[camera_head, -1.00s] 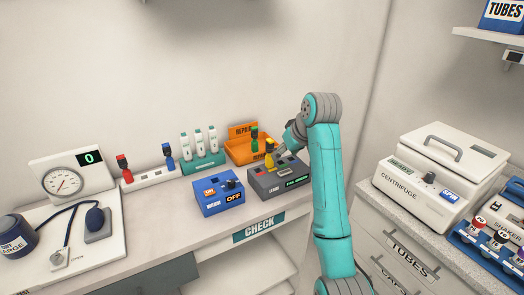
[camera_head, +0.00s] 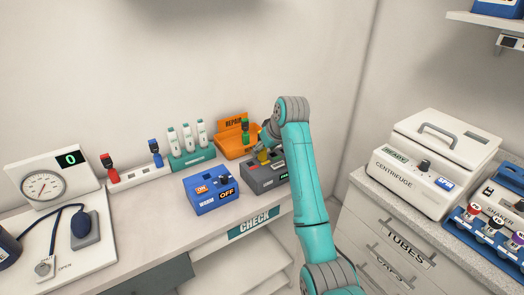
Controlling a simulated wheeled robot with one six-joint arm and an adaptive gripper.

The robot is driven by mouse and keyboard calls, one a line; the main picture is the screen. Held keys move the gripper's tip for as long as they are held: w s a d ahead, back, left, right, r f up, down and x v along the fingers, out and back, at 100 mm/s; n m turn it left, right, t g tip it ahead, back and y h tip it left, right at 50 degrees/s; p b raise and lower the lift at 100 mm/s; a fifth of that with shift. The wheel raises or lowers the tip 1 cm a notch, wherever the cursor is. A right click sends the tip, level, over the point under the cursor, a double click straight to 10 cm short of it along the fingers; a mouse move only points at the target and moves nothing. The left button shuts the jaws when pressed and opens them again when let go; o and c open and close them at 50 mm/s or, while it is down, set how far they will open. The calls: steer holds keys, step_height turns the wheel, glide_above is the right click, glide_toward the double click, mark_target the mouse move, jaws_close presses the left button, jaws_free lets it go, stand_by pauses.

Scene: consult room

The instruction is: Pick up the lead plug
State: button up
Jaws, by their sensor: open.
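A yellow plug (camera_head: 263,157) stands at the back left of the grey box (camera_head: 261,180). My gripper (camera_head: 262,151) is open and right at the yellow plug, partly covering it. I cannot tell whether its fingers touch the plug. A red plug (camera_head: 109,167) and a blue plug (camera_head: 155,152) stand in a white rack (camera_head: 135,177) on the left.
A blue box with an on/off switch (camera_head: 211,203) is left of the grey box. A green holder (camera_head: 190,160) with white tubes stands behind it. A gauge unit (camera_head: 45,185) is far left. A centrifuge (camera_head: 425,165) stands on the right counter.

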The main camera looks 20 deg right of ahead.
steer(key=shift+x, duration=1.4)
jaws_close()
steer(key=shift+r, duration=7.1)
steer(key=shift+s, duration=0.1)
